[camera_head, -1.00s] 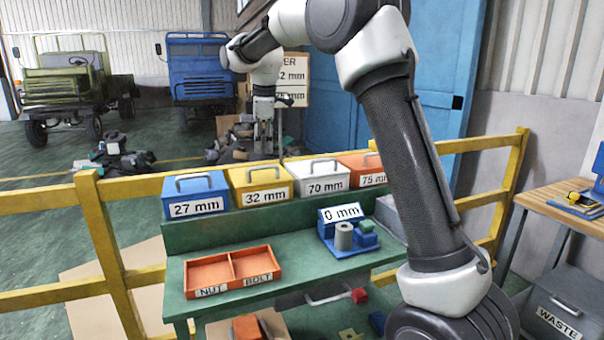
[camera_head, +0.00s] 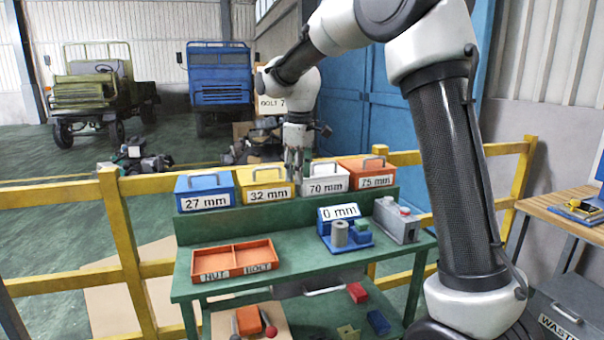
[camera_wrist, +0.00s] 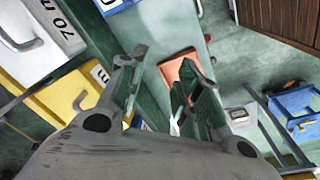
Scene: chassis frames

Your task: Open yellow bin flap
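The yellow bin (camera_head: 243,193), labelled 32 mm, stands on the shelf at the back of the green bench, between the blue and white bins. Its flap is down, with a grey handle on top. In the wrist view the yellow bin (camera_wrist: 45,100) and its handle lie left of my fingers. My gripper (camera_head: 295,178) points down by the bins, near the border between the yellow and white bins in the head view. In the wrist view my gripper (camera_wrist: 160,75) has its fingers apart and nothing between them. I cannot tell its exact distance from the handle.
The blue bin (camera_head: 186,207), white bin (camera_head: 341,183) and orange bin (camera_head: 398,175) share the shelf. Below are an orange nut and bolt tray (camera_head: 270,263) and a blue 0 mm block (camera_head: 336,214). A yellow railing (camera_head: 65,195) runs behind the bench.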

